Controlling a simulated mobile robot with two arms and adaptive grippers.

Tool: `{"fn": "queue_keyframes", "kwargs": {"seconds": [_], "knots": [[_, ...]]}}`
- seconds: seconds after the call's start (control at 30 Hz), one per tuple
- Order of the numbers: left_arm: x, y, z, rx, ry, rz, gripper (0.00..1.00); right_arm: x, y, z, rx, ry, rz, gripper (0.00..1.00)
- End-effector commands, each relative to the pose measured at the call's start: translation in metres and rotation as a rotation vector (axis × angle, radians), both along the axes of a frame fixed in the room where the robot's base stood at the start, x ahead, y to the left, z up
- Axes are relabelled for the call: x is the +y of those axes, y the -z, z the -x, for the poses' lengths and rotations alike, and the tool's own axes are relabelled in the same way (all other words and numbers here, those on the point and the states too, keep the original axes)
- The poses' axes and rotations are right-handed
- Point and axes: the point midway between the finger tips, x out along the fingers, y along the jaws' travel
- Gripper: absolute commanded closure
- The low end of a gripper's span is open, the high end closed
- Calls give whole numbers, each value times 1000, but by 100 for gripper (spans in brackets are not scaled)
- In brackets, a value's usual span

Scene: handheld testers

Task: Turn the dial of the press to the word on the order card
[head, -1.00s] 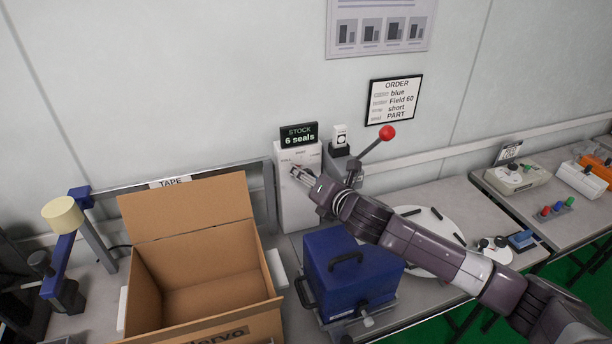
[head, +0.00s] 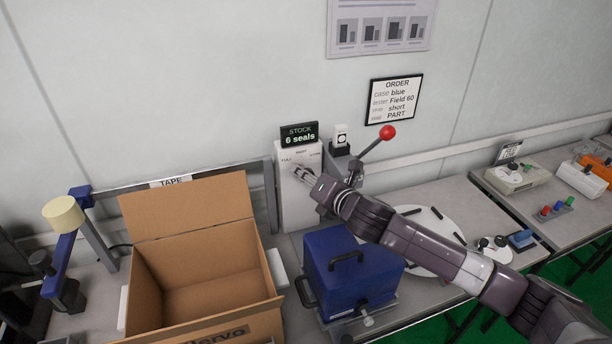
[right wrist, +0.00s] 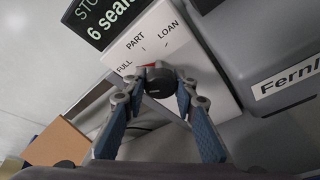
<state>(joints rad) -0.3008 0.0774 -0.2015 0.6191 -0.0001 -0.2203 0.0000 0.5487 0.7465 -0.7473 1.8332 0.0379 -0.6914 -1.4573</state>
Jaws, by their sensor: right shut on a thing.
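The press (head: 298,205) is a white upright housing behind the blue case, with FULL, PART and LOAN printed around its dial. The dial (right wrist: 160,83) is a dark round knob in the right wrist view. A red mark (right wrist: 146,66) shows at its upper edge, below PART; I cannot tell exactly which word it points to. My right gripper (right wrist: 160,95) is shut on the dial, one finger on each side; it also shows in the head view (head: 298,171). The order card (head: 394,100) on the wall reads blue, Field 60, short, PART. My left gripper is not in view.
A STOCK sign (head: 299,134) reading 6 seals tops the press. A red-knobbed lever (head: 387,132) stands to its right. An open cardboard box (head: 205,250) and a blue case (head: 350,265) stand in front. A white round plate (head: 425,225) lies behind my right arm.

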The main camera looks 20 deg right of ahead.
Motion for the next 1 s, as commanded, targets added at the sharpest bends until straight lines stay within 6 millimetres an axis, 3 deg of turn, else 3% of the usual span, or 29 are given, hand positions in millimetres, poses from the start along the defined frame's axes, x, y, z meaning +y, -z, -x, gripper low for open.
{"fn": "queue_keyframes", "kwargs": {"seconds": [0.37,1.0], "knots": [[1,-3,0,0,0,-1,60,-1,3,0,15,3,-279,98],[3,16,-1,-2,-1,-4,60,0,4,1,34,3,-831,98]]}}
